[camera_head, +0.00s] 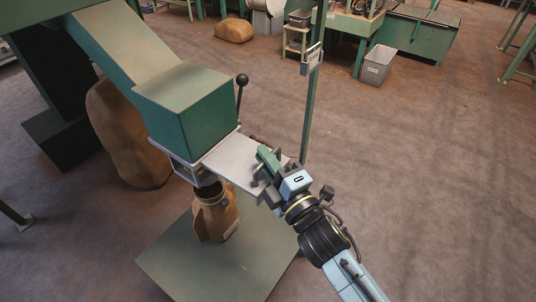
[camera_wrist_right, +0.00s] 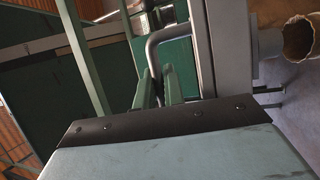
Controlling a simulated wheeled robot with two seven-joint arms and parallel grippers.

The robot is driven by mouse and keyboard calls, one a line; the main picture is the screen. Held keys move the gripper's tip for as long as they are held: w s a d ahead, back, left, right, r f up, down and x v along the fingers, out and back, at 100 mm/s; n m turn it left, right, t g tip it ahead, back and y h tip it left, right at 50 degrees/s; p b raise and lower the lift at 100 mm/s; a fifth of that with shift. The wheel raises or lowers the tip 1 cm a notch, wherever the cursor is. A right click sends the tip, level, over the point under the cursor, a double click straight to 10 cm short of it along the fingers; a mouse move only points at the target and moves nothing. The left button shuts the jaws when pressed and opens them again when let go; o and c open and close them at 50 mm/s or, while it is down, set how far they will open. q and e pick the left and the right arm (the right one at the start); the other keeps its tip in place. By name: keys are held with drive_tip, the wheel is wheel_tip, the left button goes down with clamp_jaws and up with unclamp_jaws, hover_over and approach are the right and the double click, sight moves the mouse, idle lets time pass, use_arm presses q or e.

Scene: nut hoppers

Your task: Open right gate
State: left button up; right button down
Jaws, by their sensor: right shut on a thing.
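The green hopper box (camera_head: 187,108) is at the upper left in the head view, below a sloping chute. A flat grey metal gate plate (camera_head: 234,158) sticks out to the right from under the box. My right gripper (camera_head: 268,166) is at the plate's outer end. In the right wrist view, my gripper's green fingers (camera_wrist_right: 159,82) are shut on a bent grey handle (camera_wrist_right: 153,48) beside a long grey bar of the gate. The exact grip is partly hidden. My left gripper is not in view.
An open brown sack (camera_head: 216,213) stands below the box on a green platform (camera_head: 205,262). A black-knobbed lever (camera_head: 241,82) rises beside the box. A green post (camera_head: 311,105) stands behind my gripper. A large brown sack (camera_head: 128,135) is at left. Floor at right is clear.

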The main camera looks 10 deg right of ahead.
drive_tip(key=c, duration=1.5)
unclamp_jaws()
drive_tip(key=v, duration=1.3)
drive_tip(key=shift+s, duration=0.15)
drive_tip(key=shift+f, duration=0.15)
